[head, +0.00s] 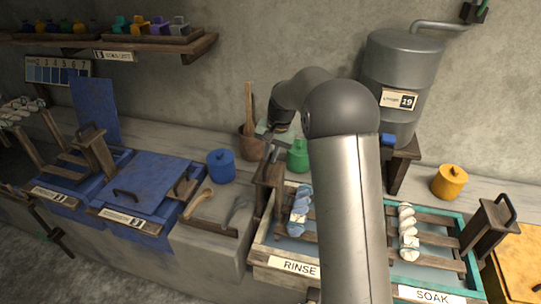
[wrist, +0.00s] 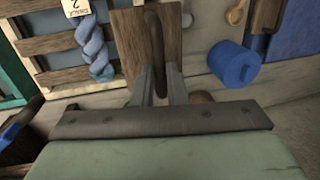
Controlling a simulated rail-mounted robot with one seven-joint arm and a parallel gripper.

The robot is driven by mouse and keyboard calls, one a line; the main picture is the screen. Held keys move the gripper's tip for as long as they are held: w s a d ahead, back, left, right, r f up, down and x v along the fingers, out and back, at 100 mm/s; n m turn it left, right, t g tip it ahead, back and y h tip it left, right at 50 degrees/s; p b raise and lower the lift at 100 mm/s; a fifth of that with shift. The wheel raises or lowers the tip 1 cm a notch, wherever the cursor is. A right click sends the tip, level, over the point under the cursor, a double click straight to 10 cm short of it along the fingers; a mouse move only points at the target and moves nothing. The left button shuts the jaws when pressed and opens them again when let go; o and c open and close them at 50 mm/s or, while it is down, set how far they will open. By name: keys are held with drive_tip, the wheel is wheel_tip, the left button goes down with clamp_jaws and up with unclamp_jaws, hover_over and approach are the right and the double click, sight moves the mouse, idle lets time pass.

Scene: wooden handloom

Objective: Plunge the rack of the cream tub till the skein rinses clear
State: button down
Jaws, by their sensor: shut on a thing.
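The cream tub (head: 259,254) labelled RINSE stands at the middle of the head view, partly hidden behind my arm. Its slatted rack has an upright wooden end block (head: 268,187) with a dark handle, seen closely in the wrist view (wrist: 157,38). A twisted pale-blue and white skein (head: 300,208) lies across the rack; it looks bluer in the wrist view (wrist: 97,45), with a numbered tag. My gripper (wrist: 160,88) is shut on the rack handle, with one finger on each side. In the head view my gripper (head: 271,146) is partly hidden by the arm. I cannot tell the rack's depth.
A teal SOAK tub (head: 463,222) with a pale skein stands at the right. A blue pot (head: 221,166), a green pot (head: 298,155) and a grey cistern (head: 402,70) stand behind.

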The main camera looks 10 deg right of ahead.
drive_tip(key=c, duration=1.5)
unclamp_jaws()
drive_tip(key=shift+r, duration=0.35)
drive_tip(key=shift+o, duration=0.2)
drive_tip(key=shift+f, duration=0.15)
drive_tip(key=d+r, duration=0.1)
drive_tip(key=r, duration=0.7)
drive_tip(key=s+d+r+b, duration=0.1)
drive_tip(key=d+r, duration=0.1)
drive_tip(key=r, duration=0.7)
drive_tip(key=shift+s, duration=0.3)
